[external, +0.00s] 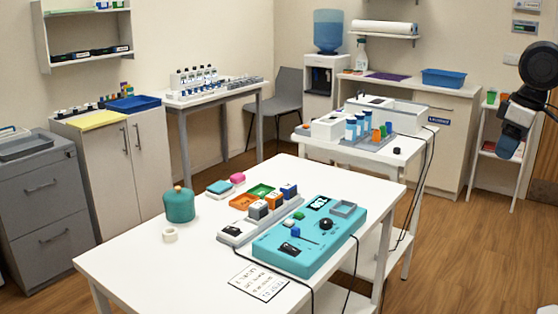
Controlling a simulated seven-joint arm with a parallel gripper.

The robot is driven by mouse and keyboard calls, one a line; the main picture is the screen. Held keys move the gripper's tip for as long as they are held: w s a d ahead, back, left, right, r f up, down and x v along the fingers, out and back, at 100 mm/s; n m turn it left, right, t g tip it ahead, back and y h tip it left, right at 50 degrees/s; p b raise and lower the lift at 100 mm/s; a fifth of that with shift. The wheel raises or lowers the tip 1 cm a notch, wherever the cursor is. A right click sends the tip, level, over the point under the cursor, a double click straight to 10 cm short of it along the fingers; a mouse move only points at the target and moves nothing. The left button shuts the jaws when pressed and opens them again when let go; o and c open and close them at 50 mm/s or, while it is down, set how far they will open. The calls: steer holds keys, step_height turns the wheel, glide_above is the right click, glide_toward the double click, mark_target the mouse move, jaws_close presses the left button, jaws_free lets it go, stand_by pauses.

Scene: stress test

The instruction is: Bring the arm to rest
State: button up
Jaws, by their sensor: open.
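My arm (538,65) enters at the right edge of the external view, raised in the air beside the work tables. Its lower end hangs down with a dark blue-grey tip, which looks like my gripper (508,146). The fingers are small and hard to tell apart there. Nothing shows held at this tip. It appears well apart from the front white table (135,262) and overlaps the small white shelf stand in the picture.
The front table carries a teal device (290,262), a teal jar (179,205), a white ring (169,234), and colored blocks and trays. A second table (398,160) with vials stands behind. The white shelf stand (488,151) is at the right. Cables hang from both tables. Floor (470,265) at right is clear.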

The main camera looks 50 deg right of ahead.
steer(key=s, duration=0.4)
steer(key=shift+d+f+n, duration=0.15)
steer(key=shift+f+n, duration=0.1)
steer(key=shift+n, duration=0.15)
